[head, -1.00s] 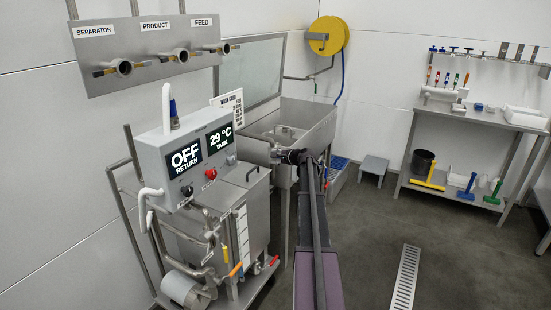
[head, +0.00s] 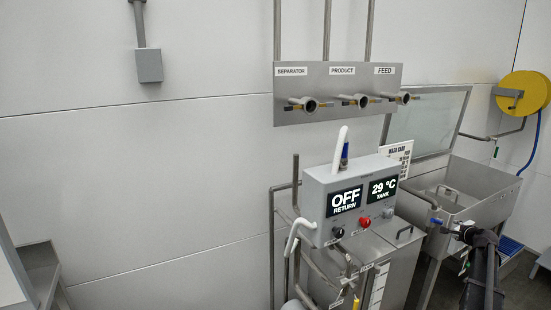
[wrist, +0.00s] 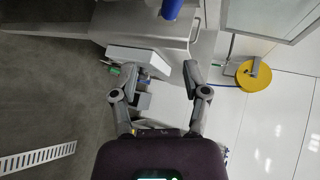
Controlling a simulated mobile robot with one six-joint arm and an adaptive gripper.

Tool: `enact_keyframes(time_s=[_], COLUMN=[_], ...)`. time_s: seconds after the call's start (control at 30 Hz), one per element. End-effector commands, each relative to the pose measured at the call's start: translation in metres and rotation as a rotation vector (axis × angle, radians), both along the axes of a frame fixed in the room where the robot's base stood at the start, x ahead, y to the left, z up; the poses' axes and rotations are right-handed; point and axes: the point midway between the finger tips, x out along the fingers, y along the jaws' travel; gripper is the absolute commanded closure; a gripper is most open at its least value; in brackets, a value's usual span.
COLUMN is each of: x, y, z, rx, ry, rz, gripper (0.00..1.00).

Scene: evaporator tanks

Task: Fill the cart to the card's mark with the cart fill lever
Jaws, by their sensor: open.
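The steel cart (head: 385,262) stands by the wall in the head view. Its grey control box (head: 328,203) shows OFF RETURN and 29 °C TANK. The wash card (head: 397,155) stands behind the box; its small print is unreadable. A pale strip (head: 378,287), like a level scale, is cut by the lower edge. A blue-handled part (head: 437,221) lies just left of my gripper (head: 462,232); I cannot tell whether it is the cart fill lever. In the wrist view my gripper (wrist: 158,76) is open, its fingers apart with nothing held. A blue cylinder (wrist: 172,8) shows beyond them.
A steel sink (head: 490,190) stands right of the cart, close to my gripper. A wall panel (head: 340,110) carries SEPARATOR, PRODUCT and FEED ports. A yellow hose reel (head: 525,92) hangs at right. A floor drain (wrist: 38,158) lies in open floor in the wrist view.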

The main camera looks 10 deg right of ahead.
Motion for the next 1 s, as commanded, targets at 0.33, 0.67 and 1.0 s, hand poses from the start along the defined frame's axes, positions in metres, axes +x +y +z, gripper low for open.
enact_keyframes(time_s=[0.33, 0.67, 1.0], x=[0.004, 0.010, -0.021], y=[0.073, 0.189, 0.357], z=[0.000, -0.006, -0.016], rx=[-0.135, -0.233, -0.408], ry=[0.111, 0.254, 0.473], rz=[0.106, 0.346, 0.738], gripper=[0.40, 0.40, 0.40])
